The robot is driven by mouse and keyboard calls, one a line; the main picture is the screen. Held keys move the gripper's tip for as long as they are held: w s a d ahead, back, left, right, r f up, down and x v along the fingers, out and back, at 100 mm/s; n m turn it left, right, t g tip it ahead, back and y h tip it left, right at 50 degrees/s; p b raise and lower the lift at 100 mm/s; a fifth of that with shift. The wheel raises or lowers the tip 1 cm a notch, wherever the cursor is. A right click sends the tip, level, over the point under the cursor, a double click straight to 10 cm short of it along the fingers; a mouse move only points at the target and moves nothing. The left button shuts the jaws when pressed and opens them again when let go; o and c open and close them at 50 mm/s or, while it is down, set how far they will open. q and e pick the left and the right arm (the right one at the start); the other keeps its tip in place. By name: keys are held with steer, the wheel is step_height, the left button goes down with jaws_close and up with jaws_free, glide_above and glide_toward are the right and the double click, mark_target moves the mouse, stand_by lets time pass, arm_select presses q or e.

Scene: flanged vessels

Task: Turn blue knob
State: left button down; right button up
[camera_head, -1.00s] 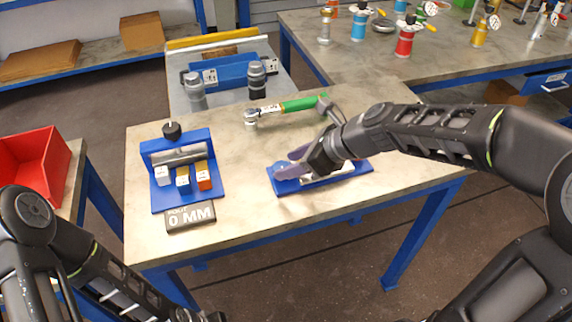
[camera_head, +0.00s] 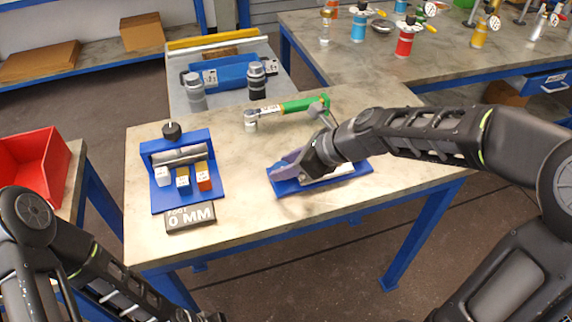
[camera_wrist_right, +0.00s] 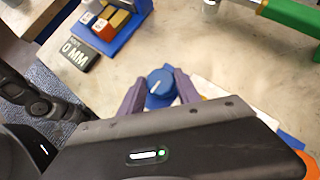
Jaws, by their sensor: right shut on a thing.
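The blue knob (camera_wrist_right: 160,82) is round with a white line on top and shows between two purple fingers in the right wrist view. My right gripper (camera_wrist_right: 159,90) is shut on the knob, one finger on each side. In the head view, my right gripper (camera_head: 283,168) reaches down over the blue base plate (camera_head: 310,184) and mostly hides the knob. The white line on the knob lies slanted in the right wrist view. At the bottom left of the head view, my left arm's end is cut off by the frame edge, so its jaw state is unclear.
A blue stand (camera_head: 182,160) with a black knob (camera_head: 172,131) and small blocks is at the table's left. A "0 MM" sign (camera_head: 190,217) lies before it. A green-handled wrench (camera_head: 300,104) lies behind my gripper. A red bin (camera_head: 35,160) is far left.

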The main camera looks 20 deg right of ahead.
jaws_close()
steer(key=shift+r+n+g+y+p, duration=0.2)
steer(key=shift+n+g+y+p, duration=0.25)
steer(key=shift+n+p, duration=0.55)
steer(key=n+g+p, duration=0.1)
steer(key=n+g+y+p, duration=0.1)
steer(key=n+p, duration=0.1)
steer(key=n+g+p, duration=0.1)
steer(key=g+p, duration=0.1)
steer(key=shift+w+d+n, duration=0.1)
steer(key=shift+w+n, duration=0.2)
steer(key=n+g+p, duration=0.2)
steer(key=n+g, duration=0.1)
steer(key=shift+w+f+n, duration=0.15)
steer(key=shift+w+n, duration=0.05)
steer(key=shift+n, duration=0.1)
steer(key=shift+w+n+g+h+p, duration=0.1)
steer(key=shift+n+g+h+p, duration=0.25)
steer(key=shift+n+g+p, duration=0.95)
steer(key=shift+n+b, duration=0.5)
steer(key=shift+b, duration=0.1)
